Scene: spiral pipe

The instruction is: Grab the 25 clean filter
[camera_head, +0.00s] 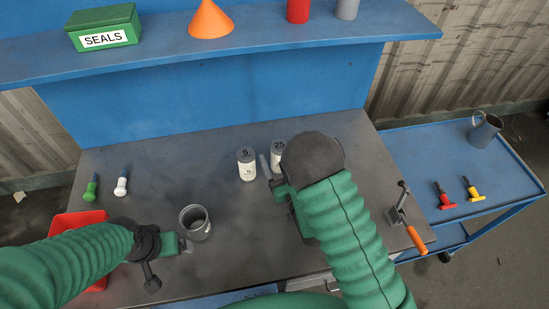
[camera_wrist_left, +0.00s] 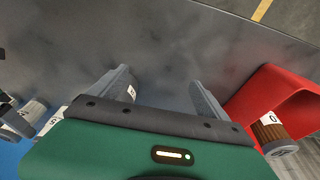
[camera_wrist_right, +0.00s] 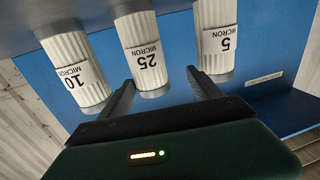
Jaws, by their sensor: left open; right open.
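The 25 filter, a white pleated cylinder labelled 25 MICRON (camera_wrist_right: 143,52), is in the middle of the right wrist view, between the 10 filter (camera_wrist_right: 75,72) and the 5 filter (camera_wrist_right: 215,40). In the head view the 25 filter (camera_head: 278,152) stands on the bench beside the 5 filter (camera_head: 247,164), partly hidden by my right arm. My right gripper (camera_wrist_right: 160,90) is open and empty, its fingertips either side of the 25 filter's near end; contact is not clear. My left gripper (camera_head: 187,243) is open and empty, low near the metal cup. Its fingers also show in the left wrist view (camera_wrist_left: 160,82).
The metal cup (camera_head: 195,223) stands on the bench. A red bin (camera_head: 78,222) is at left, with a brownish filter (camera_wrist_left: 270,132) in it. An orange-handled clamp (camera_head: 408,222) is at the right edge. A blue shelf (camera_head: 230,52) overhangs the back.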

